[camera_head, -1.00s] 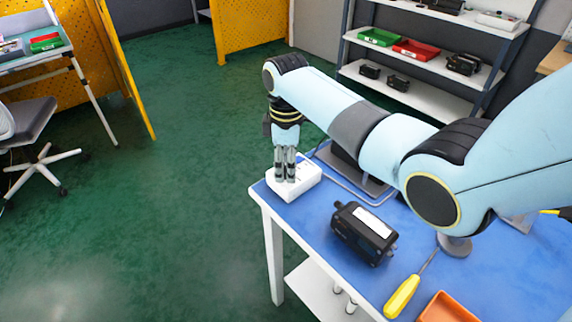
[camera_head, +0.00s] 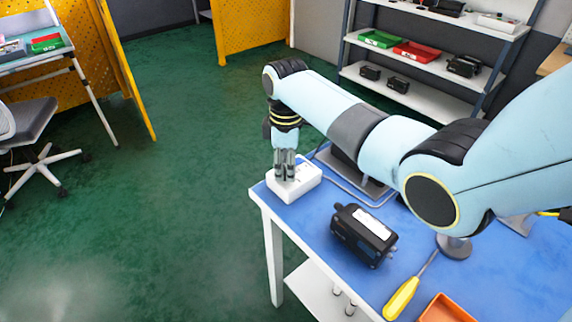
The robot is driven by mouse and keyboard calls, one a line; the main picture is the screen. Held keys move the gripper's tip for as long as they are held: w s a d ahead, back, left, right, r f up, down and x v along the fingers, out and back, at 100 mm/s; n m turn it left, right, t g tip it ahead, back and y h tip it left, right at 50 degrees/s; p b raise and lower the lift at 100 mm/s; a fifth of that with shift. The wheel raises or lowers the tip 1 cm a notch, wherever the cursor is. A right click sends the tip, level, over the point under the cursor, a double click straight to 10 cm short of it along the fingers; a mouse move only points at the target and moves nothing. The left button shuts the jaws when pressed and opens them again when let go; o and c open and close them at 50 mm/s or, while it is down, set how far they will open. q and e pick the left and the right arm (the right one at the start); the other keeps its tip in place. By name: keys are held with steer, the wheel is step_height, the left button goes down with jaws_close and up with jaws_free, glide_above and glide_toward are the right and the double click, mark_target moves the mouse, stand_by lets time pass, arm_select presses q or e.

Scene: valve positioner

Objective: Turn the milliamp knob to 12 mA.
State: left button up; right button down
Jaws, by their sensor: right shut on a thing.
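A small white box (camera_head: 302,185) sits at the left corner of the blue bench top. My right gripper (camera_head: 284,177) points straight down onto the top of this box, near its left end. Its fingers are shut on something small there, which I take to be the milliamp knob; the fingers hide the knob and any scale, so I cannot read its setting. My left gripper is not in view.
A black positioner unit (camera_head: 363,234) with a white label lies on the blue bench (camera_head: 318,225). A yellow screwdriver (camera_head: 402,297) and an orange tray (camera_head: 449,309) are at the front. A cable runs behind the box. Shelves (camera_head: 420,86) stand behind.

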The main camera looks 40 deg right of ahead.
steer(key=shift+a+r+m+p, duration=0.1)
steer(key=shift+r+m+p, duration=0.1)
steer(key=shift+m+p, duration=1.95)
steer(key=shift+m, duration=0.15)
steer(key=m+p, duration=0.2)
steer(key=m, duration=0.1)
steer(key=shift+m, duration=0.3)
steer(key=shift+w+f+m+p, duration=0.1)
steer(key=shift+m+p, duration=0.45)
steer(key=shift+m, duration=1.25)
steer(key=c, duration=1)
jaws_free()
steer(key=shift+f, duration=0.1)
steer(key=shift+c, duration=0.2)
